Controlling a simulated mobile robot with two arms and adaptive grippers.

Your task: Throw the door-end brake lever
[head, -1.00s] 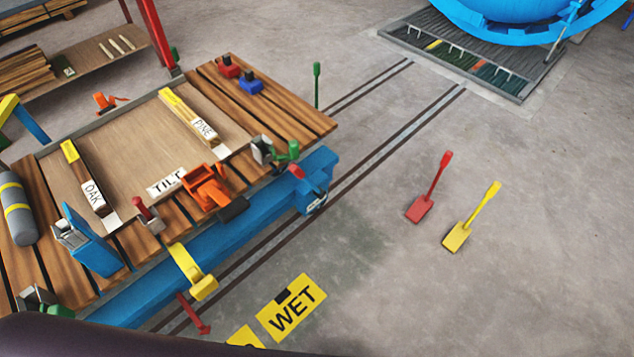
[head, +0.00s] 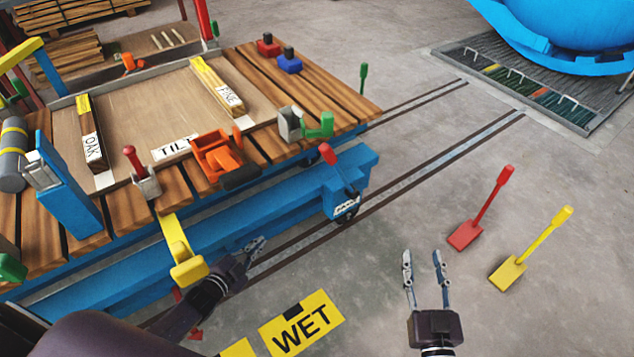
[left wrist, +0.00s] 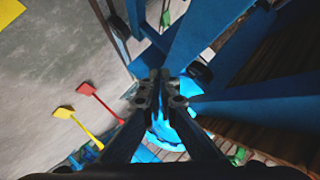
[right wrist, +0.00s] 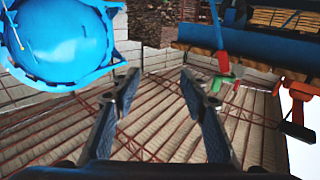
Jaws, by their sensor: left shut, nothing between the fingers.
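A lever with a red grip (head: 328,155) sticks up from the blue end box (head: 345,182) of the cart, at the end toward the blue vessel. It leans up and to the left, above a small white label (head: 346,208) too small to read. My left gripper (head: 258,245) is shut and empty beside the cart's blue side, left of and nearer than the lever, not touching it. Its closed fingers show in the left wrist view (left wrist: 160,85). My right gripper (head: 424,262) is open and empty over the floor, right of the lever; its spread fingers show in the right wrist view (right wrist: 160,85).
A yellow bracket (head: 181,250) juts from the cart's side near my left arm. A green-handled clamp (head: 318,126) sits on the deck above the end box. A WET sign (head: 300,323) lies in front.

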